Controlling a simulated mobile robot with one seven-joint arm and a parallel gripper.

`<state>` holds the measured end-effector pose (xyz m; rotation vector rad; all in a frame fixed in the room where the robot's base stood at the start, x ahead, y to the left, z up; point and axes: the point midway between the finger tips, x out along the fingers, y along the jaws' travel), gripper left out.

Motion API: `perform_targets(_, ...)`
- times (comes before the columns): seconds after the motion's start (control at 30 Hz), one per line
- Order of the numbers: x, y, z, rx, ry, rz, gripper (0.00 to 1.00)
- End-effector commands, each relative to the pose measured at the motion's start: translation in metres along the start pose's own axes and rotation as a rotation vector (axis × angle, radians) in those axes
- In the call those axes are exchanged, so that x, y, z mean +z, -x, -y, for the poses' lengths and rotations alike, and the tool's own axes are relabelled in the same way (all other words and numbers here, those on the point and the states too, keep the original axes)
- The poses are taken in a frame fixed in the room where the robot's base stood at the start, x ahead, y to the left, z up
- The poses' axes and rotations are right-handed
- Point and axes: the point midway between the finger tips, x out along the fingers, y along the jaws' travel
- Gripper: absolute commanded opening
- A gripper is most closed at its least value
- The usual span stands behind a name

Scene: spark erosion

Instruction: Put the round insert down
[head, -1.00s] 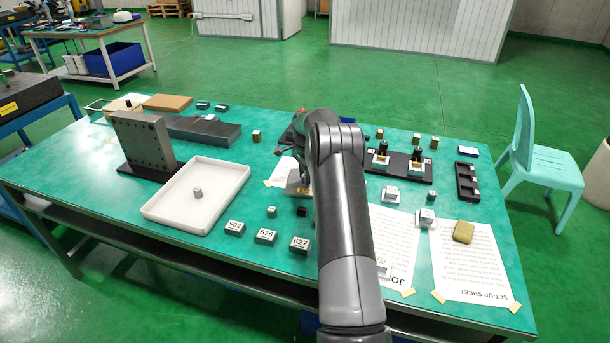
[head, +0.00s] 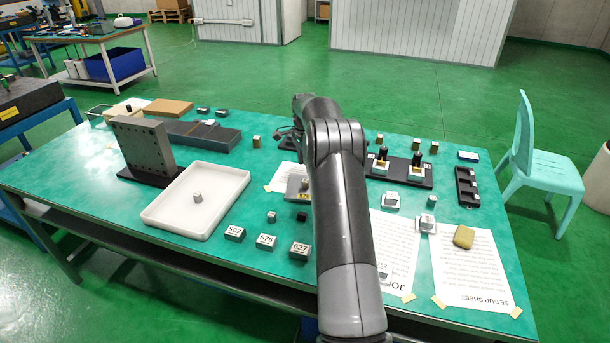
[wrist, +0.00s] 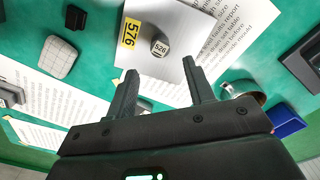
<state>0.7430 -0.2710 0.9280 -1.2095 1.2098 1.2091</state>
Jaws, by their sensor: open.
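The round insert (wrist: 160,47), a small grey cylinder marked 526, stands on a flat grey metal plate (wrist: 180,22) with a yellow 576 label (wrist: 130,33). In the head view the insert (head: 305,184) shows on the plate (head: 293,187), just left of my arm. My gripper (wrist: 160,68) is open, with nothing between its fingers. In the wrist view the insert appears beyond the fingertips, with a gap to both fingers. My gripper is mostly hidden behind my arm in the head view.
A white tray (head: 163,222) with a small grey piece (head: 197,197) lies to the left. Numbered blocks (head: 266,241) stand in front. A black holder (head: 400,178) with two upright pieces is to the right. Printed sheets (head: 470,275) lie front right. A blue box (wrist: 285,118) shows in the wrist view.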

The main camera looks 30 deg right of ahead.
Motion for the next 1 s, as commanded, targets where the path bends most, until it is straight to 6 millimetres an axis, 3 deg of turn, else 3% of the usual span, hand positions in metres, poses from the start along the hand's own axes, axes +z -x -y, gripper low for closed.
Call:
perform_targets(0.1,0.0,0.022,0.0,-0.001,0.001,-0.001,0.48)
perform_targets(0.37,0.004,0.049,-0.001,-0.005,0.014,-0.001,0.48)
perform_targets(0.53,0.029,0.088,-0.014,-0.033,0.113,-0.017,0.48)
perform_targets(0.77,0.083,0.159,-0.058,-0.093,0.341,-0.057,0.48)
perform_targets(1.0,0.137,0.213,-0.121,-0.152,0.579,-0.104,0.48)
